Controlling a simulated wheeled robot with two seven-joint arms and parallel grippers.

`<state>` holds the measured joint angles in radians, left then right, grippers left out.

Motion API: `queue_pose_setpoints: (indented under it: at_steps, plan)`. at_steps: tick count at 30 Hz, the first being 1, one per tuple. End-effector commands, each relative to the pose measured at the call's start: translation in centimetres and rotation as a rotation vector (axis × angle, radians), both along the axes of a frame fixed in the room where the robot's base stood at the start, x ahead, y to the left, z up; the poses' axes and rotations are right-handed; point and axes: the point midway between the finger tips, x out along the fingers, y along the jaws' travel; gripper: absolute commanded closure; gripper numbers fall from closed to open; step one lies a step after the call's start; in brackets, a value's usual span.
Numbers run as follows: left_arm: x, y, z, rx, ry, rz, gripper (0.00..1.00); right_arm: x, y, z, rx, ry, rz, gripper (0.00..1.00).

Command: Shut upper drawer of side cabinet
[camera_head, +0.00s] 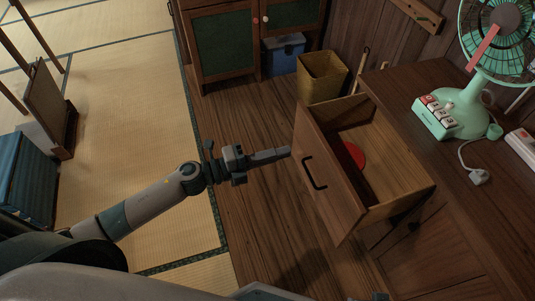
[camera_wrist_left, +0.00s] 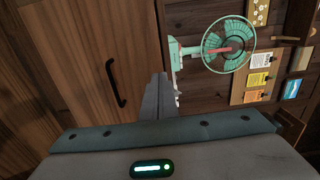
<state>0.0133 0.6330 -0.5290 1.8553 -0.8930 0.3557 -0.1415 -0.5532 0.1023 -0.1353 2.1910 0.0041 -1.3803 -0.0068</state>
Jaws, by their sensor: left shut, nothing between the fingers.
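The upper drawer (camera_head: 325,178) of the wooden side cabinet (camera_head: 440,233) is pulled well out in the head view. Its front panel has a dark handle and faces left. A round red object (camera_head: 352,155) lies inside it. My left gripper (camera_head: 288,151) is shut and empty, with its tips close to the far upper edge of the drawer front; I cannot tell whether they touch. In the left wrist view, the gripper (camera_wrist_left: 158,78) points along the drawer front (camera_wrist_left: 85,60), with the handle to its left. My right gripper is not clearly in view.
A green fan (camera_head: 465,115) and a white plug stand on the cabinet top. A wicker bin (camera_head: 322,78) is behind the drawer, with a blue box (camera_head: 283,54) by a green-panelled cupboard (camera_head: 222,45). Wooden floor left of the drawer is clear.

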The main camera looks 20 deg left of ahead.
Motion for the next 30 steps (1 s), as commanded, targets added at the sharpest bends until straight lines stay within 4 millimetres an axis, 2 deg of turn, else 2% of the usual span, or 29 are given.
queue_pose_setpoints:
  at_steps: [9, 15, 30]
  plan:
    - [3.4, -4.6, 0.2, -0.001, -0.002, 0.001, 1.0, 0.5, 0.0, -2.2, 0.001, 0.002, 0.001, 0.52]
    - [4.7, -6.4, 0.1, -0.001, -0.001, 0.001, 1.0, 0.6, 0.0, -3.1, 0.001, 0.002, 0.001, 0.52]
    - [5.1, -7.0, 0.0, 0.001, -0.001, 0.001, 1.0, 0.6, 0.0, -3.4, 0.001, 0.004, 0.001, 0.52]
